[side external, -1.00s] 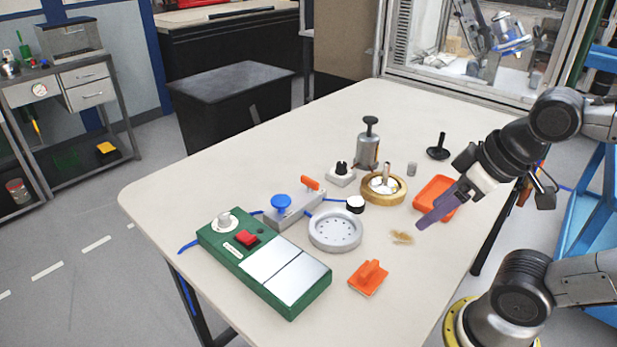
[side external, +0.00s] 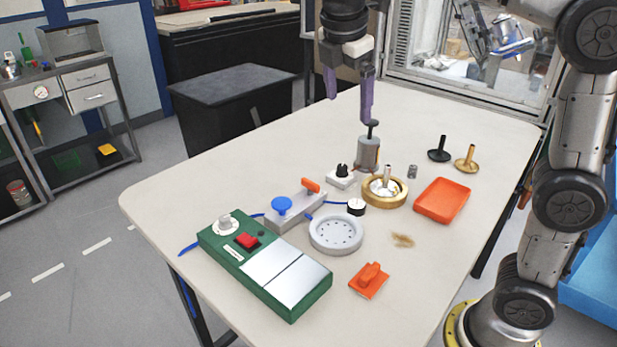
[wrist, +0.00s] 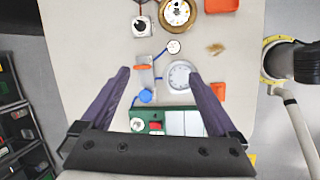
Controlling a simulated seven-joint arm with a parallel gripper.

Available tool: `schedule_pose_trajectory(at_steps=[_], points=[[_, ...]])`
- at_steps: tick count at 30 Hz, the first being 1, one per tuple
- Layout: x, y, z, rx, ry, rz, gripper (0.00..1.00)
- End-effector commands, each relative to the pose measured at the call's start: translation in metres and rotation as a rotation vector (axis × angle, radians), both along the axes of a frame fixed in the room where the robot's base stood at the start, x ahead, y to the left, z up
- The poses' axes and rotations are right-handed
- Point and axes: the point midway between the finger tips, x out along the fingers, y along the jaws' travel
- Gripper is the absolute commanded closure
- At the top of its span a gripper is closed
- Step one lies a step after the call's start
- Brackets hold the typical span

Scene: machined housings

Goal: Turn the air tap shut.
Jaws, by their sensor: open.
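A grey metal block (side external: 296,213) on the table has an orange lever (side external: 310,185) at one end and a blue round knob (side external: 282,205) at the other; blue hose runs from it. The orange lever looks like the air tap's handle and lies crosswise to the block's length. In the wrist view the lever (wrist: 142,67) and blue knob (wrist: 146,96) show between the fingers. My gripper (side external: 349,118) is open and empty, pointing down, high above the table and behind the block in the side view. Its purple fingers (wrist: 160,75) are wide apart.
A green box (side external: 262,262) with a dial and red switch stands in front of the block. A grey round dish (side external: 336,246), black-and-white gauge (side external: 356,207), white knob box (side external: 341,178), brass ring housing (side external: 385,206) and grey bottle-like cylinder (side external: 368,155) surround it. An orange tray (side external: 441,213) sits right.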

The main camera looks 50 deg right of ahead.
Motion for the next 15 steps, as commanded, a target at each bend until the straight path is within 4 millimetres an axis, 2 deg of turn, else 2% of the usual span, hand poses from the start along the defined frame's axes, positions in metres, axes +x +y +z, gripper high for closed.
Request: schedule_pose_trajectory(at_steps=[1, 3, 7, 10, 15], points=[[0.020, 0.008, -0.008, -0.020, 0.037, 0.033, 0.05], [0.043, 0.017, -0.018, -0.045, 0.074, 0.067, 0.05], [0.075, 0.034, -0.043, -0.072, 0.120, 0.097, 0.05], [0.087, 0.045, -0.063, -0.080, 0.154, 0.114, 0.05], [0.091, 0.052, -0.083, -0.089, 0.192, 0.129, 0.05]])
